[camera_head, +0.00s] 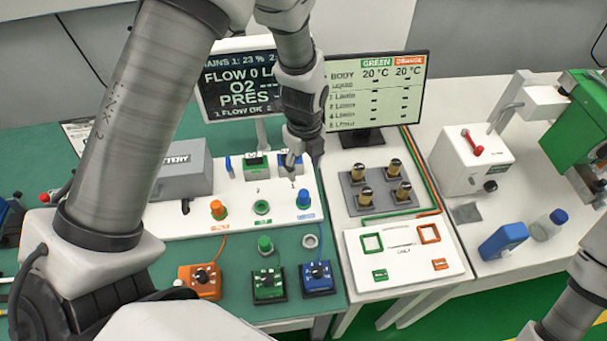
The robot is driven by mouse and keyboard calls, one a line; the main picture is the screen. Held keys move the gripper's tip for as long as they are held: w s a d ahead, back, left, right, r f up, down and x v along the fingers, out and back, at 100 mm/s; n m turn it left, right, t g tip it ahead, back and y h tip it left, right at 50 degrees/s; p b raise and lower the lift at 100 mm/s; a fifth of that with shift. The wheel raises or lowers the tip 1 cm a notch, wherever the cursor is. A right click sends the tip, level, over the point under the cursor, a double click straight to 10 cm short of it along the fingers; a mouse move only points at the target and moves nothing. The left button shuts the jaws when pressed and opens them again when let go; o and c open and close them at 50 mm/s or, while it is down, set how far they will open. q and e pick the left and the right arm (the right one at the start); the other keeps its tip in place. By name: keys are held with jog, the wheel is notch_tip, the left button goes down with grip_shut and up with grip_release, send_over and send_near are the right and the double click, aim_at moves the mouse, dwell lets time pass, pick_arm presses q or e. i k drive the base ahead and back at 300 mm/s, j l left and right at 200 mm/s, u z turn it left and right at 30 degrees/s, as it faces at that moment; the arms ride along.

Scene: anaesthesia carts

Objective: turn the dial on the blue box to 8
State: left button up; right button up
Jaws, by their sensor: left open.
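The blue box (319,285) sits on the green mat near the table's front edge, with a dark dial (317,271) on its top. The dial's numbers and setting are too small to read. My left gripper (305,160) is open and points down above the white panel, behind the blue box and apart from it. It is near the blue-topped connector (303,199). My right arm shows at the lower right edge, but its gripper is out of view.
A green box (268,291) and an orange box (199,286) stand left of the blue box. Two monitors (375,92) stand behind. A white panel (405,250) with coloured frames lies to the right. The mat just behind the blue box holds a grey ring (310,241).

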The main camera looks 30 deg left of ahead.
aim_at(317, 272)
jog(key=k, duration=1)
